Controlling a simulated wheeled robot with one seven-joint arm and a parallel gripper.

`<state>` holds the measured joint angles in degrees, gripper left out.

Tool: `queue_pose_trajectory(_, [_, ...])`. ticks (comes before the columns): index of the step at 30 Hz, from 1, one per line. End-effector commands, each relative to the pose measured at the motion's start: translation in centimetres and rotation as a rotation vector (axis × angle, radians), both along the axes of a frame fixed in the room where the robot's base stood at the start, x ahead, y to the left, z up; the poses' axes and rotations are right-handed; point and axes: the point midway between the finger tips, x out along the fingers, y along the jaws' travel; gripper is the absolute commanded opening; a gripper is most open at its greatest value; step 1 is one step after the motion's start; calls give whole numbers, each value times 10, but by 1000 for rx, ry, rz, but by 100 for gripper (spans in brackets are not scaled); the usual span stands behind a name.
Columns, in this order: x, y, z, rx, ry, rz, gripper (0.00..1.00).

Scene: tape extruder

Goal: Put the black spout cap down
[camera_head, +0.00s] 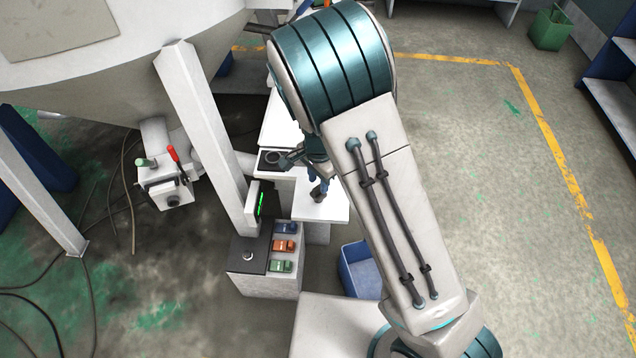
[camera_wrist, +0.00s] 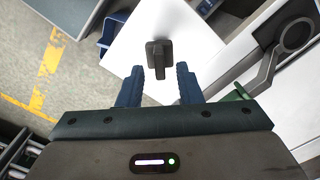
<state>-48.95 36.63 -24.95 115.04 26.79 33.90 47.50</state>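The black spout cap (camera_wrist: 158,50) shows in the wrist view as a dark squarish piece with a short stem, over the white table top (camera_wrist: 200,40). It looks to rest on that surface. In the head view the cap (camera_head: 318,194) is a small dark shape on the white table top (camera_head: 332,208). My gripper (camera_wrist: 160,72) is open, with its two blue fingers on either side of the stem and a gap showing on both sides. In the head view my gripper (camera_head: 315,174) is just above the cap, partly hidden by my arm.
A dark ring-shaped fitting (camera_head: 272,158) sits left of the table; it also shows in the wrist view (camera_wrist: 297,36). A white machine leg (camera_head: 205,135) rises at left. Open floor lies right.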

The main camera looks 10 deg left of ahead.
Motion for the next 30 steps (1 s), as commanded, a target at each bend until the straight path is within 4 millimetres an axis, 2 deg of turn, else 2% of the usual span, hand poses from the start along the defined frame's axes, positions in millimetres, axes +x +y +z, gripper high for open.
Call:
queue_pose_trajectory(6, [0,2,47,4,-4,2,32])
queue_pose_trajectory(12, [0,1,81,4,-2,2,32])
queue_pose_trajectory(18, [0,1,97,1,-1,1,32])
queue_pose_trajectory(25, [-1,-3,102,6,0,5,32])
queue_pose_trajectory(28, [-3,-17,114,30,-1,28,32])
queue_pose_trajectory(30, [-8,-33,128,57,-4,59,32])
